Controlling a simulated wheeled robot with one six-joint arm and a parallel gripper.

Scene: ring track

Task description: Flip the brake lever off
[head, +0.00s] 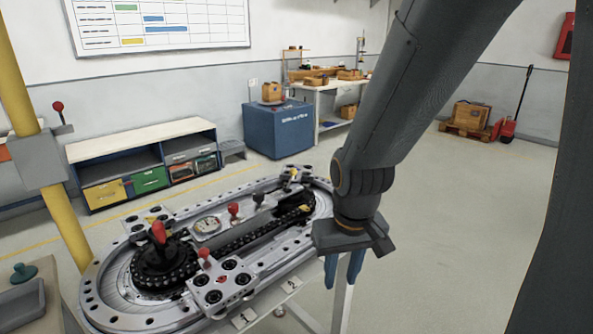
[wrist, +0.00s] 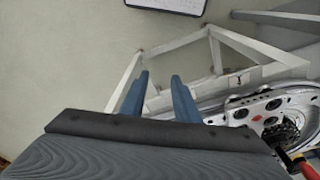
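The oval ring track (head: 110,300) lies on a stand, with several knobbed levers on it. A large red-handled lever (head: 159,233) rises from the black round hub at the near left end. A smaller red knob (head: 204,254) is on the plate beside it, and a red knob (head: 234,209) and a black knob (head: 258,199) stand along the middle. I cannot tell which is the brake lever. My gripper (head: 343,270) points down beside the track's right side, with its blue fingers apart and empty. In the wrist view, the open fingers (wrist: 160,95) are over the stand's frame, left of the track.
A yellow post (head: 66,215) with a grey box and a red-knobbed lever (head: 57,107) stands at left. A low shelf (head: 140,140), a blue cabinet (head: 278,130) and a workbench are behind the track. The floor to the right is clear, up to a pallet jack (head: 510,120).

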